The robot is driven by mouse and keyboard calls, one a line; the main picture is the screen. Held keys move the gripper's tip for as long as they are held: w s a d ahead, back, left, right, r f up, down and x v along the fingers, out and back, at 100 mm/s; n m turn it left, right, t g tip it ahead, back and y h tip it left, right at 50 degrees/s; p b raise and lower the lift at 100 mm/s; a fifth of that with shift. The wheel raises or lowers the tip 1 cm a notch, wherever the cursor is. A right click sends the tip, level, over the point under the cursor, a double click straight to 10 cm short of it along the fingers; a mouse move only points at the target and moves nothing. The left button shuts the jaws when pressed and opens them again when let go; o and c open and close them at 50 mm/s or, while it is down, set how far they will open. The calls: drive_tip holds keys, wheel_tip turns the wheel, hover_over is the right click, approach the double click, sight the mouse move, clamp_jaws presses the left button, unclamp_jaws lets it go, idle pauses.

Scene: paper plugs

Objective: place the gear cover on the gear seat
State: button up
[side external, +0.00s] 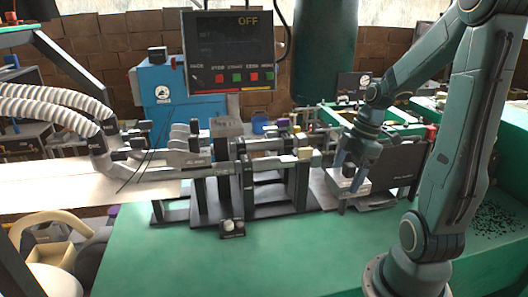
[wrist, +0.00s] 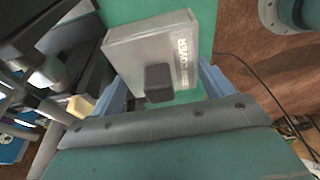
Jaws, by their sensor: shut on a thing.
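The gear cover, a light grey box with lettering along one side and a dark block on its face, fills the middle of the wrist view (wrist: 135,55). In the side view it is a pale box (side external: 350,188) low at the right end of the machine. My gripper (side external: 350,172) points down, its blue fingers at the sides of the cover and shut on it. The fingers also show in the wrist view (wrist: 160,88). I cannot single out the gear seat for certain; a dark machine frame with shafts (side external: 275,165) stands just left of the cover.
A dark box with white lettering (side external: 400,165) stands right behind my gripper. A control screen (side external: 228,50) hangs above the machine. White corrugated hoses (side external: 50,100) and a blue box (side external: 170,90) are at left.

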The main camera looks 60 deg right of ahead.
drive_tip(key=shift+w, duration=0.15)
drive_tip(key=w+a+m, duration=0.3)
drive_tip(key=w+a, duration=0.1)
drive_tip(key=w, duration=1.1)
drive_tip(key=w+a+r+m+h, duration=0.1)
drive_tip(key=w+a+m, duration=0.1)
drive_tip(key=w+a, duration=1.05)
drive_tip(key=w+d+r+n+y, duration=0.1)
drive_tip(key=w+d+r+n, duration=0.35)
drive_tip(key=w+r, duration=0.4)
drive_tip(key=w+d+r+m+h, duration=0.1)
drive_tip(key=d+m, duration=0.2)
drive_tip(key=w+d+r+m, duration=0.1)
drive_tip(key=d+r+m, duration=0.1)
drive_tip(key=d+m, duration=0.1)
drive_tip(key=d+r+m+h, duration=0.1)
drive_tip(key=d+m, duration=0.2)
drive_tip(key=m, duration=0.1)
drive_tip(key=shift+w+d+r+t+h, duration=0.3)
drive_tip(key=shift+w+d+r+t, duration=0.05)
drive_tip(key=shift+w+r+t, duration=0.05)
drive_tip(key=shift+w+d+r+m+h, duration=0.1)
drive_tip(key=shift+d+r+m+h, duration=0.1)
drive_tip(key=shift+d+m, duration=0.5)
drive_tip(key=shift+w+d+r+m+h, duration=0.1)
drive_tip(key=shift+d+m+h, duration=0.1)
drive_tip(key=shift+d+m, duration=0.45)
drive_tip(key=shift+a, duration=0.1)
